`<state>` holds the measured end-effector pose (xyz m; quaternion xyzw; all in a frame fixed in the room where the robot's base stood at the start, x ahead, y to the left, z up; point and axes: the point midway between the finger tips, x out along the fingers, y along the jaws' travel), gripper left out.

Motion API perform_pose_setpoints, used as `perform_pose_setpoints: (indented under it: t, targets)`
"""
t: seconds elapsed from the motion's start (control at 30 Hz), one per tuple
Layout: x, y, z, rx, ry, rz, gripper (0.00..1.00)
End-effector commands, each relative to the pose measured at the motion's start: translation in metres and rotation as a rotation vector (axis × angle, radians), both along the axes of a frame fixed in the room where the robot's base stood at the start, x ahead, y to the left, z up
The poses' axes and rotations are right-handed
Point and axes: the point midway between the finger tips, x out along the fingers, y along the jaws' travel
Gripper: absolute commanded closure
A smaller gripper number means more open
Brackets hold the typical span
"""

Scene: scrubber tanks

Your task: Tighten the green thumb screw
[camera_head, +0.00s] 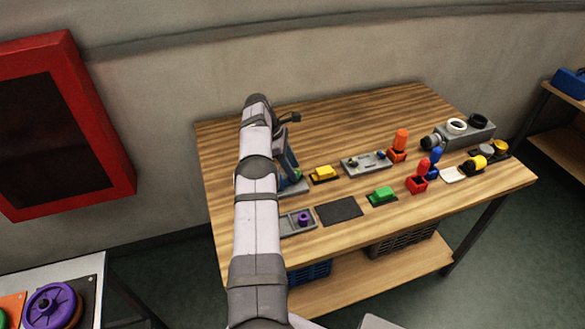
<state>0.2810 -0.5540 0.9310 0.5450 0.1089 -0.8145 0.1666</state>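A green piece (383,194) sits on a small dark base near the front middle of the wooden table. It is small in this view, and I cannot tell whether it is the green thumb screw or how tight it is. My arm reaches up from the bottom over the left part of the table. My gripper (291,118) seems to be the dark end at the far left of the table, well behind and left of the green piece. Its fingers are too small to tell open from shut. My arm hides part of the table's left side.
A yellow piece (324,173), a grey plate (366,163) and a black mat (339,211) lie around the green piece. Red bottle-like pieces (418,181) stand to its right. A purple disc (50,306) lies on the lower left table. Bare wood shows at the back.

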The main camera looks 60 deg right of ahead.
Motion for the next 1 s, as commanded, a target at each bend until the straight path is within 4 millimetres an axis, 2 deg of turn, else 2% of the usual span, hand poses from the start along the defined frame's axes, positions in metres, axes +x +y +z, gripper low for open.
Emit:
perform_pose_setpoints:
  t: [0.3,0.47,0.8,1.0]
  targets:
    - [0.0,0.001,-0.001,0.003,0.001,0.0,0.57]
    - [0.003,0.001,0.005,0.0,0.0,0.001,0.57]
    - [0.016,0.007,0.046,0.002,0.001,0.001,0.57]
    - [0.02,0.011,0.06,0.004,0.002,0.002,0.57]
